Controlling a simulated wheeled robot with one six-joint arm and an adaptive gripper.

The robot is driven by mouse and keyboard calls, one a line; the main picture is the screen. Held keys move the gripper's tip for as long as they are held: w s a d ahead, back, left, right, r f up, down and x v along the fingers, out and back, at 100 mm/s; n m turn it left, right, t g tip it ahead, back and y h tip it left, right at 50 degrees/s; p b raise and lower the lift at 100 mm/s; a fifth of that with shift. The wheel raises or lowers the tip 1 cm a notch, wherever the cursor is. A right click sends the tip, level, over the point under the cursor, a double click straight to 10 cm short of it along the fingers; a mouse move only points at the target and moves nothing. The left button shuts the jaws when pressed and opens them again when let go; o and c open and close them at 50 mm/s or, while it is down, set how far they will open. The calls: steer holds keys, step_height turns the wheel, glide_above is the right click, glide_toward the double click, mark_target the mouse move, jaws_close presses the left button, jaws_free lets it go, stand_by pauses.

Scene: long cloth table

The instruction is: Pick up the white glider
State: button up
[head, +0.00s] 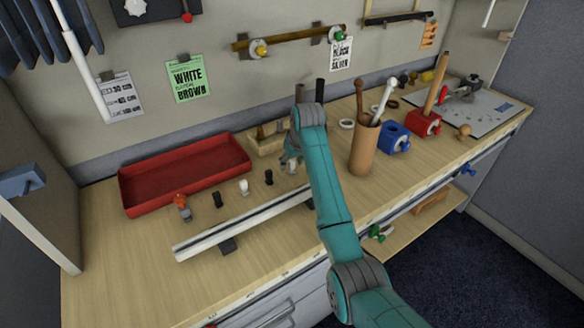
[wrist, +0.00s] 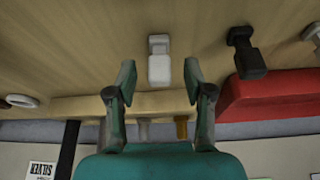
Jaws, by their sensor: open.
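Two small white gliders stand on the wooden bench in a row with black ones. One white glider (head: 292,166) is just below my gripper (head: 287,158) in the head view, partly hidden by it. In the wrist view this white glider (wrist: 159,65) shows between and beyond my gripper's fingertips (wrist: 160,80). The fingers are spread apart with nothing between them. The other white glider (head: 244,187) stands further left; its edge shows at the right of the wrist view (wrist: 315,34). A black glider (head: 268,177) stands between the two and also shows in the wrist view (wrist: 246,55).
A red tray (head: 150,203) and a small wooden box (head: 262,146) lie behind the row. A long pale rail (head: 235,222) lies in front. Another black glider (head: 218,199) and an orange-topped piece (head: 182,204) stand left. A brown cup (head: 364,150) with sticks stands right.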

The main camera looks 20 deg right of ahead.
mark_target(292, 161)
steer(key=c, duration=0.9)
steer(key=shift+o, duration=0.2)
step_height(292, 161, up, 10)
steer(key=shift+r, duration=0.1)
steer(key=shift+f, duration=5.05)
